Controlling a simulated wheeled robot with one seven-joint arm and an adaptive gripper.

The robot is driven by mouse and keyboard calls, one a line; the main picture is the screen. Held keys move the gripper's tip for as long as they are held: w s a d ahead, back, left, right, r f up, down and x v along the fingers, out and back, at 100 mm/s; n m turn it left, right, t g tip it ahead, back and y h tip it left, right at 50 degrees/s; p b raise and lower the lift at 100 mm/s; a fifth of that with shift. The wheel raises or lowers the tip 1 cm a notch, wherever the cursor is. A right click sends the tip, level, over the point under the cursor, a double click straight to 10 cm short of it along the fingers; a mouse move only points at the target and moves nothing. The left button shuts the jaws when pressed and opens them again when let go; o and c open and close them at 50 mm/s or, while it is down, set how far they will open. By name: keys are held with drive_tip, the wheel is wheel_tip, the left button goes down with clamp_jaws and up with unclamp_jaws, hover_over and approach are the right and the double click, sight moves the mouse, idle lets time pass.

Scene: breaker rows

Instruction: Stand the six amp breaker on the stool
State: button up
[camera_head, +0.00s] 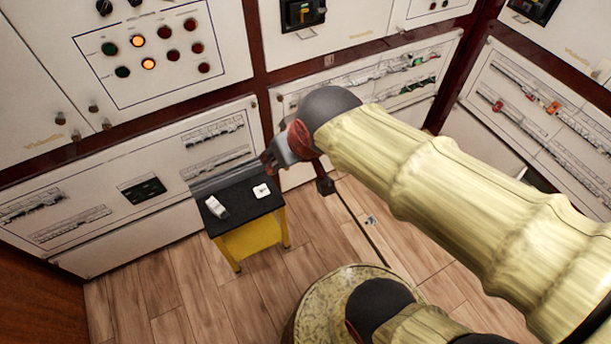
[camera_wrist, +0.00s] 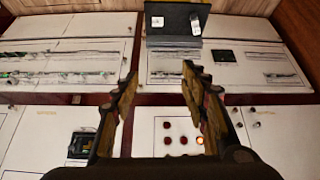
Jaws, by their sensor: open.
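The stool is yellow with a dark top (camera_head: 238,205); its top also shows at the upper edge of the wrist view (camera_wrist: 175,36). A white breaker-like block (camera_head: 216,206) is on the left of the top in the head view, and it also shows in the wrist view (camera_wrist: 196,25). A small white square piece (camera_head: 261,191) is to its right, also in the wrist view (camera_wrist: 157,21). I cannot read a rating on either. My gripper (camera_wrist: 158,78) is open and empty, fingers spread, pointing towards the panels. In the head view my gripper (camera_head: 296,168) is near the stool's right.
Lower panels with breaker rows (camera_head: 215,135) stand behind the stool, and another row panel (camera_head: 540,110) is at the right. A panel with lit lamps (camera_head: 150,55) is above. Bare wooden floor (camera_head: 180,285) lies in front and left of the stool.

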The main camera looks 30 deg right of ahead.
drive_tip(key=s+r, duration=0.1)
drive_tip(key=s, duration=0.6)
drive_tip(key=shift+s+d+g, duration=0.25)
drive_tip(key=shift+s+g, duration=0.1)
drive_tip(key=shift+g, duration=0.05)
drive_tip(key=shift+c, duration=1)
